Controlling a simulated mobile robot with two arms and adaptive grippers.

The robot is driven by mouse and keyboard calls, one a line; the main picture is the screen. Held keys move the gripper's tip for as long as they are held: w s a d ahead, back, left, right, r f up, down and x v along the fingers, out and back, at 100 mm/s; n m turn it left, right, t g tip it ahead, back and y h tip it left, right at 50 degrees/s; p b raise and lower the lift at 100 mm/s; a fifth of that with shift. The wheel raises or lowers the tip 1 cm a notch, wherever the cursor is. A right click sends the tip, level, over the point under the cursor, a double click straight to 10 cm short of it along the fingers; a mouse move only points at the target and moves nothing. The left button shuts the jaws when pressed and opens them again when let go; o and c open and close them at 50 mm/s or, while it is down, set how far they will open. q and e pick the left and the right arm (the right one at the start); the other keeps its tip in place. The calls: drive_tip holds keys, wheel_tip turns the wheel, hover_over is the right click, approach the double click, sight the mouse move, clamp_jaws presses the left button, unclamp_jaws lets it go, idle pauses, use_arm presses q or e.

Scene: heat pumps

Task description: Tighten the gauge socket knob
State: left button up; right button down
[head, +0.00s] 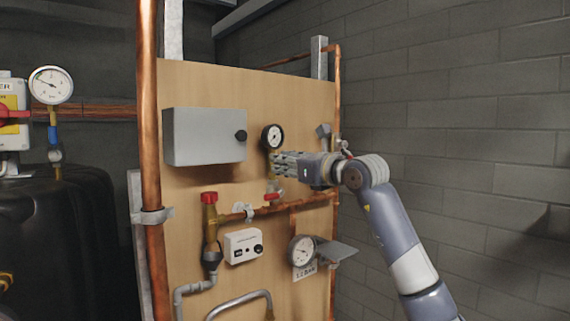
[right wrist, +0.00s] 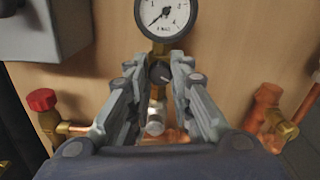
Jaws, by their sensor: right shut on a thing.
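The pressure gauge (head: 272,137) with a white dial and black rim stands on the wooden panel, right of the grey box. It also shows at the top of the right wrist view (right wrist: 162,16). Below the dial is the gauge socket, with a dark round knob (right wrist: 161,73). My right gripper (right wrist: 160,77) has its fingers on both sides of this knob and is shut on it. In the head view my right gripper (head: 277,163) reaches in from the right and covers the knob. My left gripper is not in view.
The grey box (head: 204,137) is left of the gauge. A red lever (head: 273,196) and copper pipe lie just below the gripper. A red-capped valve (head: 209,199), a white controller (head: 243,246) and a lower gauge (head: 301,251) sit lower on the panel.

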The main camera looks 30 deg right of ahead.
drive_tip(key=shift+m, duration=0.3)
drive_tip(key=shift+f+m+b, duration=0.1)
drive_tip(key=shift+m+b, duration=2.8)
drive_tip(key=shift+m, duration=12.2)
drive_tip(key=c, duration=1.4)
unclamp_jaws()
